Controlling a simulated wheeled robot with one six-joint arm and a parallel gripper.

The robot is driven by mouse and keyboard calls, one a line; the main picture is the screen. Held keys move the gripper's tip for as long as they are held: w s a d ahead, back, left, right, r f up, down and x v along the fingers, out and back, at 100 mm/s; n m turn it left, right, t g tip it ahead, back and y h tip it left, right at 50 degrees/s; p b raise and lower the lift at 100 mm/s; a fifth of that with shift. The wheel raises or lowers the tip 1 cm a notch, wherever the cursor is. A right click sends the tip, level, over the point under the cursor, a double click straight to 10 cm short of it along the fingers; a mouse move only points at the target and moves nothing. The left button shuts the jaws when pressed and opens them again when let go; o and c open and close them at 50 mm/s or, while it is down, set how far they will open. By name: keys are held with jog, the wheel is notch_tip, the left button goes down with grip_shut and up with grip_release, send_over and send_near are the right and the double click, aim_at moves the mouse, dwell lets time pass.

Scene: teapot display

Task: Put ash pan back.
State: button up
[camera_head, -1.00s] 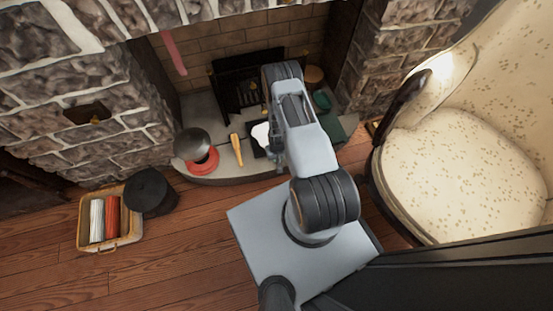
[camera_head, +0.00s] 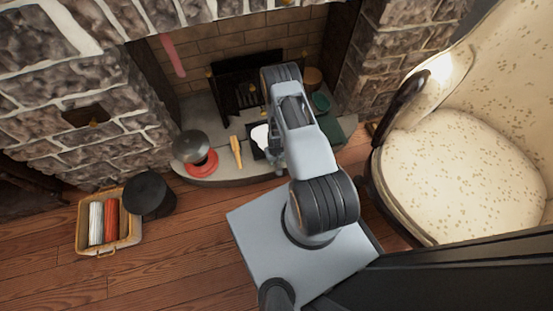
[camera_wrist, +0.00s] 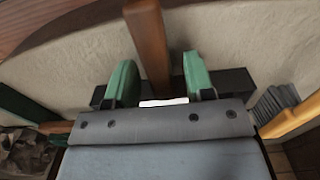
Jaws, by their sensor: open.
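My gripper (camera_wrist: 160,80) is open in the wrist view, with a green pad on each finger. A brown wooden handle (camera_wrist: 150,40) lies between the fingers, with gaps on both sides. Behind the fingers is a dark, flat-edged thing (camera_wrist: 235,82), which looks like the ash pan; the gripper hides its middle. Whether the handle belongs to it cannot be told. In the head view a dark pan-like shape (camera_head: 258,154) lies on the hearth beside my arm, with a white thing (camera_head: 260,134) at its far side. My arm hides the gripper's fingertips there.
A wooden-handled brush (camera_head: 236,150) lies left of the dark shape. A red dish (camera_head: 201,164) under a grey lid-like thing, a black bucket (camera_head: 150,193) and a basket (camera_head: 128,235) stand further left. A green box (camera_head: 331,130) is right; an armchair (camera_head: 450,180) bounds the right side.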

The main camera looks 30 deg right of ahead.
jog(key=w+a+r+n+t+p, duration=0.1)
jog(key=w+a+r+p, duration=0.15)
jog(key=r, duration=1.75)
jog(key=w+a+r+p, duration=0.1)
jog(key=w+r+p, duration=0.15)
jog(key=r, duration=1.65)
jog(key=s+a+r+t, duration=0.1)
jog(key=s+a+r, duration=0.1)
jog(key=s+r, duration=0.5)
jog(key=s+a+r+n, duration=0.1)
jog(key=s+a+r, duration=0.1)
jog(key=s+r, duration=0.6)
notch_tip(320, 180, up, 3)
jog(key=shift+a+r+t, duration=0.1)
jog(key=shift+a+t, duration=0.25)
jog(key=shift+t, duration=0.05)
jog(key=shift+r+p, duration=0.15)
jog(key=shift+p, duration=0.15)
